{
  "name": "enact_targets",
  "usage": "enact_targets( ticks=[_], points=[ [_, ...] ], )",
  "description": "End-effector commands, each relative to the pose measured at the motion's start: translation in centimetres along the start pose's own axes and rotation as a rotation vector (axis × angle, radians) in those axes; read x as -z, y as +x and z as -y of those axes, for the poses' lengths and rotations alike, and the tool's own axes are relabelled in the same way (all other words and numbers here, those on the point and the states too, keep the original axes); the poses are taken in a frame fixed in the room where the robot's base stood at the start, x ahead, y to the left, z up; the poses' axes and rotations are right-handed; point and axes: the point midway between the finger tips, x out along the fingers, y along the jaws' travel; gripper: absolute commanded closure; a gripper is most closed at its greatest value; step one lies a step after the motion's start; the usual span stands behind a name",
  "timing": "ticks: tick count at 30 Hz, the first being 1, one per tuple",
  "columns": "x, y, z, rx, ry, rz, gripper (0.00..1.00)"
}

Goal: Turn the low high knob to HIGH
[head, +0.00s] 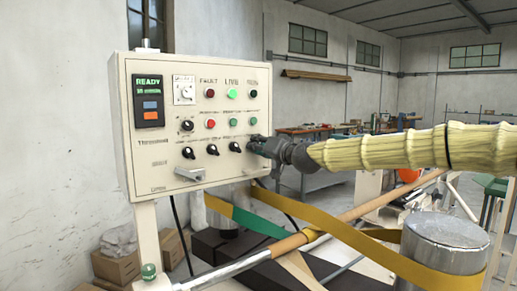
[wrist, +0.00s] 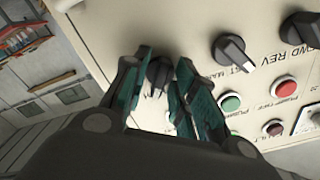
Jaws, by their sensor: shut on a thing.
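The control panel (head: 125,120) is a pale box with a row of black rotary knobs along its lower part. My gripper (head: 258,143) is at the right end of that row in the head view and hides the knob there. In the wrist view, my gripper (wrist: 164,65) has its green-padded fingers on both sides of this black knob (wrist: 159,74), shut on it. The knob's label is largely hidden by the fingers and I cannot read LOW or HIGH. I cannot tell which way its pointer faces.
Neighbouring black knobs (wrist: 230,49) and (wrist: 301,29) are beside my gripper in the wrist view. A green button (wrist: 230,102) and a red button (wrist: 285,89) are close by. Below the panel in the head view are yellow straps (head: 345,235) and a metal cylinder (head: 444,245).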

Motion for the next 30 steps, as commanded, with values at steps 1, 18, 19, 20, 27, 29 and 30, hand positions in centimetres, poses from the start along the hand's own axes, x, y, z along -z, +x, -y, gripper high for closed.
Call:
enact_targets(
  ticks=[1,18,19,20,27,29,30],
  points=[
    [0.3,-0.1,0.0,0.0,0.002,-0.005,0.96],
    [0.1,0.0,-0.1,-0.001,0.0,-0.002,0.68],
    [0.1,0.0,-0.1,-0.001,0.0,-0.002,0.68],
    [0.1,-0.1,-0.1,-0.001,0.0,-0.001,0.68],
    [0.2,-2.1,-0.1,-0.001,0.0,-0.002,0.68],
    [0.2,-3.2,-0.1,-0.001,0.0,-0.003,0.68],
    [0.3,-3.9,-0.1,0.0,0.0,-0.004,0.68]
  ],
)
